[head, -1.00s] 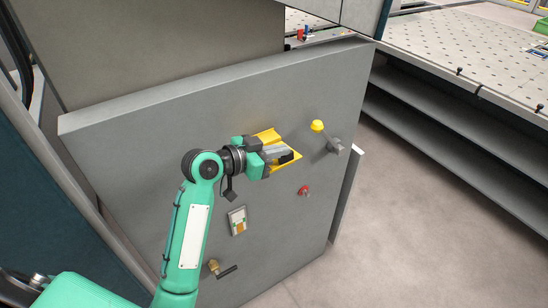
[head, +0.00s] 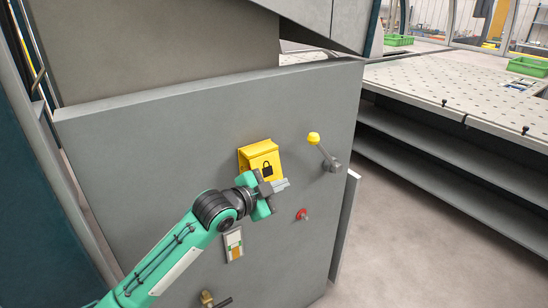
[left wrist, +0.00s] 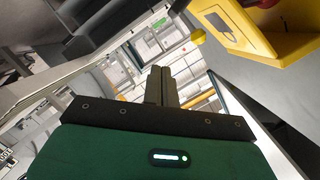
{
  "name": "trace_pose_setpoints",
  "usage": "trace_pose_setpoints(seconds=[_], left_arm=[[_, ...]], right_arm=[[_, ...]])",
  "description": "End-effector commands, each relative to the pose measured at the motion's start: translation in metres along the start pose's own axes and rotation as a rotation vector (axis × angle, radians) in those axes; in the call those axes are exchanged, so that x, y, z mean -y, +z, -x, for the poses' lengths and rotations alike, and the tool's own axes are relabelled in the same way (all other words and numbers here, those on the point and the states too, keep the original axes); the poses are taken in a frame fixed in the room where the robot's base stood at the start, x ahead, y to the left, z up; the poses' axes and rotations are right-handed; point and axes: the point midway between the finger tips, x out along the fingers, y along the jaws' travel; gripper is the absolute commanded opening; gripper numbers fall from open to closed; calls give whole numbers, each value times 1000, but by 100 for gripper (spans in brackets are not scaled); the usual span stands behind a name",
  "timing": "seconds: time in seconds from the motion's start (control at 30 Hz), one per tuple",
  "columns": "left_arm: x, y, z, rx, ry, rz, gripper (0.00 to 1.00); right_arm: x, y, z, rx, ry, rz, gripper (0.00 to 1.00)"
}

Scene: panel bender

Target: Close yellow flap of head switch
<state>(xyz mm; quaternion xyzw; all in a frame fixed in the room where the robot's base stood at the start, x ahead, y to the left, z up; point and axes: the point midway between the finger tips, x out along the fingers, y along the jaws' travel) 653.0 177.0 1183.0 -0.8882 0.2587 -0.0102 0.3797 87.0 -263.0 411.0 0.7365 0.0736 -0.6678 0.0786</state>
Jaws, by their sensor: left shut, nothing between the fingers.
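The yellow flap (head: 263,164) of the head switch hangs down on the grey panel, with its black padlock mark facing outward. It also shows at the upper right of the left wrist view (left wrist: 222,28), beside a yellow part and a bit of red at the top edge. I cannot tell whether the flap sits fully flush. My left gripper (head: 280,185) is shut and empty, just below and in front of the flap's lower edge. Its closed fingers also show in the left wrist view (left wrist: 161,86), apart from the flap. My right gripper is not in view.
On the grey panel (head: 150,150) are a lever with a yellow knob (head: 313,138), a red knob (head: 302,214), a small label plate (head: 233,243) and a brass lock (head: 208,298). A perforated table (head: 450,90) stands at the right. The floor (head: 420,240) right of the panel is clear.

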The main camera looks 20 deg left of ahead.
Motion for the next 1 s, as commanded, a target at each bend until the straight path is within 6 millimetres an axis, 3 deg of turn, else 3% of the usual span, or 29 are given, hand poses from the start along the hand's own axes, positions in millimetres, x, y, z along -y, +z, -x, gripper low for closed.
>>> trace_pose_setpoints(seconds=[0.03, 0.5, 1.0], left_arm=[[-5, 9, -2, 2, -11, -48, 0], [-13, 55, -13, 3, -118, -475, 0], [-5, 84, -21, 1, -194, -776, 0]], right_arm=[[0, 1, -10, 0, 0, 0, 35], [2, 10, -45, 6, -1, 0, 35], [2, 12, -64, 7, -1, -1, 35]])
